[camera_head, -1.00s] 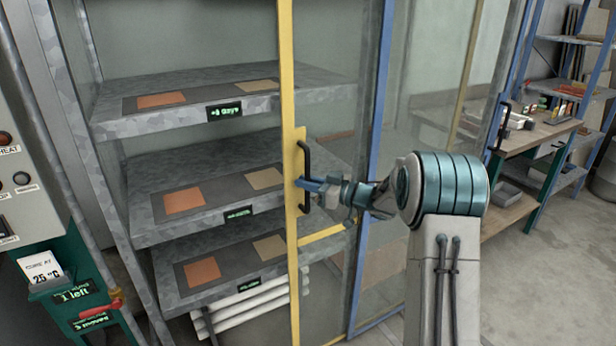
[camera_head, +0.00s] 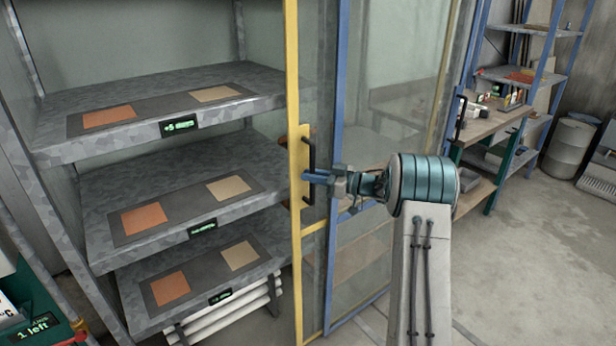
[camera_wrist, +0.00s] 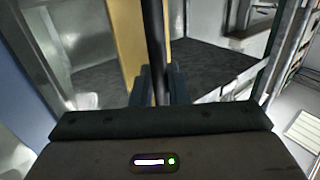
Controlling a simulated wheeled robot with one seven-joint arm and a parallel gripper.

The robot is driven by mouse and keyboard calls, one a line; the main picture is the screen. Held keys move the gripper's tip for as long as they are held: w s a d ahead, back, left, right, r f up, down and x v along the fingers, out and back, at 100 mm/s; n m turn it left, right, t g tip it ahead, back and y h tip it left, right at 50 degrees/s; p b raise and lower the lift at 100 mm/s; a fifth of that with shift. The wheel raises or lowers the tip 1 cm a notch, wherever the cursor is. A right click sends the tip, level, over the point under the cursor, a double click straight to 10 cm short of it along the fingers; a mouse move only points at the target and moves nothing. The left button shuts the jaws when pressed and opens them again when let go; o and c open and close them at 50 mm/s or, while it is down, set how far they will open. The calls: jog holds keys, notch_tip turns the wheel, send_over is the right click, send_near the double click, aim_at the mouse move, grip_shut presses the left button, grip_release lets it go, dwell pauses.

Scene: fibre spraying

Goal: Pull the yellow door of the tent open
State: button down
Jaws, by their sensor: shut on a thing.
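The yellow-framed door (camera_head: 293,100) has a clear pane and stands open at the left, so the shelves behind it show uncovered. Its black bar handle (camera_head: 309,155) is upright on a yellow plate. My gripper (camera_head: 308,177) is shut on this handle from the right. In the wrist view the handle (camera_wrist: 155,45) runs between my fingers (camera_wrist: 160,85), with the yellow frame (camera_wrist: 125,40) just behind it. The fingertips are partly hidden by the gripper body.
Grey shelves (camera_head: 60,148) with orange and tan panels fill the left. A blue-framed door (camera_head: 337,100) stands close behind my gripper. A workbench (camera_head: 500,125) and blue rack (camera_head: 550,75) are at the right. Floor (camera_head: 520,270) at the right front is clear.

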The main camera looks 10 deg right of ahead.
jog(key=shift+d, duration=0.1)
jog(key=c, duration=1.8)
grip_release()
jog(key=shift+d, duration=0.1)
jog(key=b+v, duration=0.1)
jog(key=v, duration=1.3)
jog(key=shift+w, duration=0.1)
